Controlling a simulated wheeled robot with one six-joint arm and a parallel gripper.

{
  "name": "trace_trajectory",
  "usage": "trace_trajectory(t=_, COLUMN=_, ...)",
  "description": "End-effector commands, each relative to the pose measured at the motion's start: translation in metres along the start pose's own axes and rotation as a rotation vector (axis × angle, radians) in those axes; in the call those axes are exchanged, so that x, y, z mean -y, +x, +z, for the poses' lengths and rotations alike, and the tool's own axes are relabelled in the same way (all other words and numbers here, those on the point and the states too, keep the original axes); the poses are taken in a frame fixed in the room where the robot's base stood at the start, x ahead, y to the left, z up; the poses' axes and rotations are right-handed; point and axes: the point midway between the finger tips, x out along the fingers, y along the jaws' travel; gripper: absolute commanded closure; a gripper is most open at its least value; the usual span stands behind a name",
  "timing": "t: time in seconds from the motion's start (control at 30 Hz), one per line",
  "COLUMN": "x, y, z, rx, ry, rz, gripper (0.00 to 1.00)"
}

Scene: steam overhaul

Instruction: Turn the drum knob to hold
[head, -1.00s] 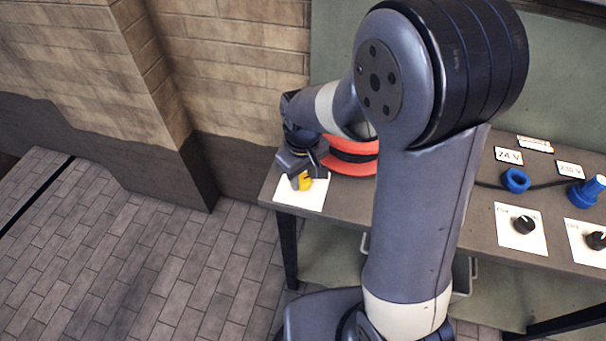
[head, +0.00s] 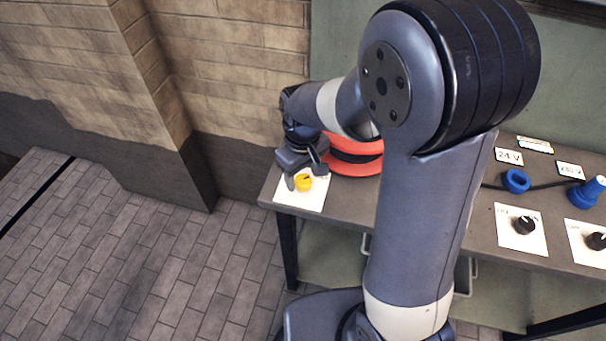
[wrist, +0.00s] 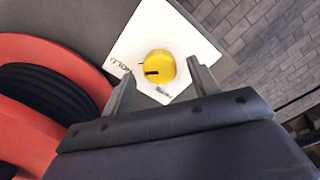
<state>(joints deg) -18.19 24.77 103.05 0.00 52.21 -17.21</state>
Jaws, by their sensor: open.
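The drum knob (head: 304,183) is yellow and round and sits on a white label plate (head: 290,196) at the left end of the bench. In the wrist view the knob (wrist: 158,66) shows a black pointer mark on its face. The word HOLD is printed on the plate to the left of the knob; another word below it is too small to read. My gripper (wrist: 158,88) is open and empty. Its fingers stand apart, with the knob just beyond their tips, roughly between them. In the head view my gripper (head: 303,177) is just above and behind the knob.
A red and black drum (head: 352,158) stands right beside the plate. Farther right are two black knobs (head: 524,225) on white plates, a blue ring (head: 516,181) and a blue plug (head: 587,192) with a cable. The bench's left edge is close to the knob.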

Motion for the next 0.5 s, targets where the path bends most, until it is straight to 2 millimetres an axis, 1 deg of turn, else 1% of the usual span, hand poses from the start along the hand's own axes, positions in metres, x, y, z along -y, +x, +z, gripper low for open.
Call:
trace_trajectory(t=0.03, x=0.000, y=-0.009, z=-0.001, rx=-0.006, ry=0.000, rz=0.002, gripper=0.43)
trace_trajectory(t=0.3, x=0.000, y=-0.064, z=-0.001, rx=-0.007, ry=0.000, rz=0.002, gripper=0.43)
trace_trajectory(t=0.4, x=0.000, y=-0.080, z=-0.001, rx=-0.005, ry=0.000, rz=0.002, gripper=0.43)
trace_trajectory(t=0.5, x=0.000, y=-0.091, z=0.000, rx=-0.003, ry=0.001, rz=0.001, gripper=0.43)
